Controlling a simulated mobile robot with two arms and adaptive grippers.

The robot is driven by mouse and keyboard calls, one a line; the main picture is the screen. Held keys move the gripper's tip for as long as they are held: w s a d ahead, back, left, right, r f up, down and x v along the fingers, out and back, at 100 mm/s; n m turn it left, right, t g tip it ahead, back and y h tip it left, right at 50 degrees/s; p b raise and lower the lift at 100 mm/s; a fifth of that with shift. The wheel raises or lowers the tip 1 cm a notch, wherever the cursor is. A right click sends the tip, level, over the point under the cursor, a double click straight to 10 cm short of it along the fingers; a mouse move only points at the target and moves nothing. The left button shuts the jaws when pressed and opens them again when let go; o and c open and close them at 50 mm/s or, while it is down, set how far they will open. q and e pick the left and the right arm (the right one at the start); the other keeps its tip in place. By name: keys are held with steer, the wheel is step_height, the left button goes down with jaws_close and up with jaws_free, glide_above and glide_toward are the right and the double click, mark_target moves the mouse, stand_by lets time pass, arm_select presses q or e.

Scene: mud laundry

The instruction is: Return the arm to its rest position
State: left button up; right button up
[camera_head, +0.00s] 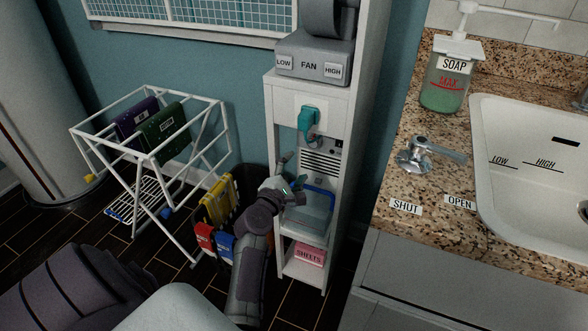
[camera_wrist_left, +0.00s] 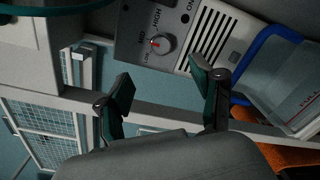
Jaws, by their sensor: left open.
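My left gripper (camera_head: 291,172) is in front of the white shelf unit (camera_head: 277,118) in the head view. In the left wrist view its two dark green fingertips (camera_wrist_left: 163,93) stand apart with nothing between them. Past them is a grey panel with a round knob (camera_wrist_left: 162,43) and a slatted vent (camera_wrist_left: 215,42). No object is held. My right gripper is not in view.
A blue-rimmed clear bin (camera_head: 308,212) sits on the shelf close to the gripper, above a pink "SHEETS" box (camera_head: 309,255). A white drying rack (camera_head: 150,150) stands left. A granite counter (camera_head: 425,165) with sink and soap bottle (camera_head: 447,82) is right.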

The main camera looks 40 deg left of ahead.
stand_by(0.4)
